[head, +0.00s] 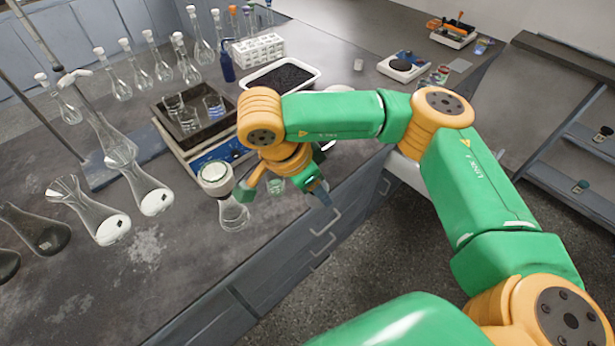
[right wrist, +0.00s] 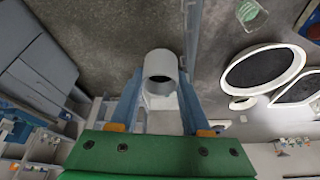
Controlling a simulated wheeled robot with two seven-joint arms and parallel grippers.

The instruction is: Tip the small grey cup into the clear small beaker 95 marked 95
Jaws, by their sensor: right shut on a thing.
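The small grey cup (right wrist: 160,66) is between the two fingers of my right gripper (right wrist: 163,85) in the right wrist view, its round mouth turned toward the camera. My right gripper is shut on it. In the head view the right gripper (head: 285,188) hangs over the front part of the bench, and I cannot make out the cup there. A similar glass (right wrist: 250,13) shows at the top right of the wrist view, apart from the cup. My left gripper is out of view.
A flask (head: 233,214) with a pale, round-topped piece (head: 215,178) above it stands close left of the gripper. A dark tray (head: 188,132) with beakers and a white tray of black grains (head: 283,78) lie behind. Several flasks fill the left.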

